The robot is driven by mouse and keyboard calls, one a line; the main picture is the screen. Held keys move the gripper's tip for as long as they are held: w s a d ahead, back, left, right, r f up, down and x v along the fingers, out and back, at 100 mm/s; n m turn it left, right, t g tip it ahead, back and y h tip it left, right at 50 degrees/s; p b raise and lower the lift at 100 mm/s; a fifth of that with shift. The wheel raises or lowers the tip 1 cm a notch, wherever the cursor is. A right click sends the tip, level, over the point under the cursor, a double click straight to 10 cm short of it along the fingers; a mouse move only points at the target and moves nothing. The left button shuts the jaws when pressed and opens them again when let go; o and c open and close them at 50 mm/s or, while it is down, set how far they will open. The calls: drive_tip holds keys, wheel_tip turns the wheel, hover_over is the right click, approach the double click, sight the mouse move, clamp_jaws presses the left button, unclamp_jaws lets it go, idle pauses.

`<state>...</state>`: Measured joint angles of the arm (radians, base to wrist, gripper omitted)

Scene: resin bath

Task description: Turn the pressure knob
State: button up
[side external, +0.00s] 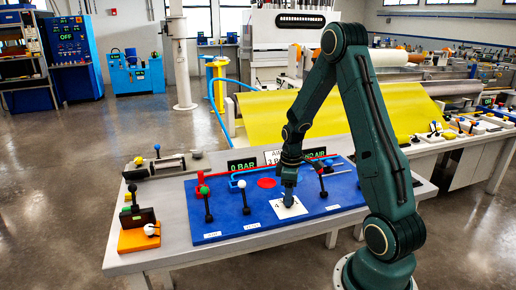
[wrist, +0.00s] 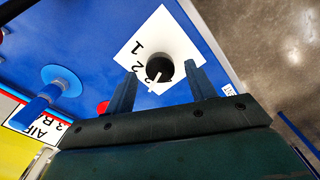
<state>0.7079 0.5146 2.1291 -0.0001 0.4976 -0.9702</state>
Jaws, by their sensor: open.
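The pressure knob (wrist: 160,69) is a round black knob with a white pointer line, on a white square plate (wrist: 133,52) printed with numbers. The pointer runs toward the lower edge of the wrist view, near a digit 2. My gripper (wrist: 162,76) is open, with one finger on each side of the knob; I cannot tell whether they touch it.
A blue valve handle (wrist: 42,100) is left in the wrist view. A sign reading 0 BAR (side external: 242,166) stands behind.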

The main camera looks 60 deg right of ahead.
wheel_tip(320, 180, up, 13)
idle(0.6)
drive_tip(key=shift+f, duration=0.1)
drive_tip(key=s+a+r+m+t+h, duration=0.1)
drive_tip(key=a+r, duration=0.3)
drive_tip(key=a, duration=0.3)
drive_tip(key=s+a+r+t, duration=0.1)
drive_tip(key=a+r, duration=0.4)
drive_tip(key=a, duration=0.2)
drive_tip(key=s+a+r+m+t+y, duration=0.1)
drive_tip(key=s+a+r+m+t, duration=0.1)
drive_tip(key=s+a, duration=0.7)
drive_tip(key=shift+a+r+t, duration=0.15)
drive_tip(key=shift+a+t, duration=0.65)
drive_tip(key=shift+a, duration=0.1)
